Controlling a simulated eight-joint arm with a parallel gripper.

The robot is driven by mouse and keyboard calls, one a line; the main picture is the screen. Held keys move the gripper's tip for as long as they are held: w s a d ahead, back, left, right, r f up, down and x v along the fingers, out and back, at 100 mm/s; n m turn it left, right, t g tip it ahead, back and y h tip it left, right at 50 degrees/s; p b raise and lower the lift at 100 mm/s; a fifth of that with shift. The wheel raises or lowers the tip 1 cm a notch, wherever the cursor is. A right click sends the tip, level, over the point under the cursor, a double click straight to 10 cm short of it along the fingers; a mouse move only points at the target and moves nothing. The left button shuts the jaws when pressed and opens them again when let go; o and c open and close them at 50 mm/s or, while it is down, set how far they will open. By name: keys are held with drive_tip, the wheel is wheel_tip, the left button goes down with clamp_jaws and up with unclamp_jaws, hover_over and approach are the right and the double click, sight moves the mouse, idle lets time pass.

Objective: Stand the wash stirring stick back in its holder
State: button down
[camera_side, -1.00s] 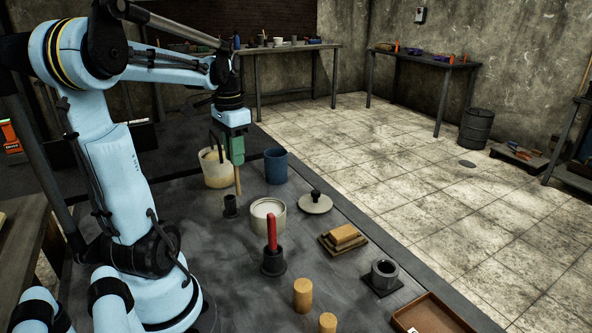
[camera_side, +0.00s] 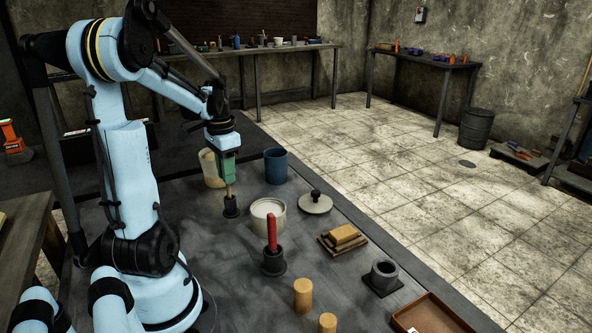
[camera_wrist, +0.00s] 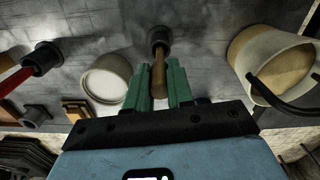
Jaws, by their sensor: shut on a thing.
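The wooden stirring stick (camera_side: 229,189) is upright in the side view. My gripper (camera_side: 227,172) has green fingers shut on its upper part. The small dark holder (camera_side: 230,208) is directly below my gripper, and the stick's lower end meets its mouth. The stick seems to be at least partly inside, but its tip is hidden. In the wrist view the stick (camera_wrist: 159,72) shows between my green fingers (camera_wrist: 159,85), pointing into the holder (camera_wrist: 159,36). The pot of white wash (camera_side: 257,223) stands open just right of the holder; its lid (camera_side: 315,203) lies farther right.
A cream bucket (camera_side: 209,170) and a blue container (camera_side: 276,165) stand close behind my gripper. A red-handled tool (camera_side: 272,232) stands in a black stand (camera_side: 273,262) in front of the pot. Wooden blocks, a dark cylinder and a tray (camera_side: 434,315) are farther right.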

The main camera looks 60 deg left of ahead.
drive_tip(key=shift+f, duration=0.1)
drive_tip(key=c, duration=1)
unclamp_jaws()
wheel_tip(320, 180, up, 12)
drive_tip(key=w+d+f+t, duration=0.2)
drive_tip(key=w+d, duration=0.1)
drive_tip(key=d, duration=0.6)
drive_tip(key=w+d+f+m+t, duration=0.1)
drive_tip(key=w+d+f+t, duration=0.1)
drive_tip(key=d, duration=0.8)
drive_tip(key=w+d+f+t, duration=0.3)
drive_tip(key=w+d+f, duration=0.1)
drive_tip(key=d, duration=0.6)
drive_tip(key=shift+m, duration=0.4)
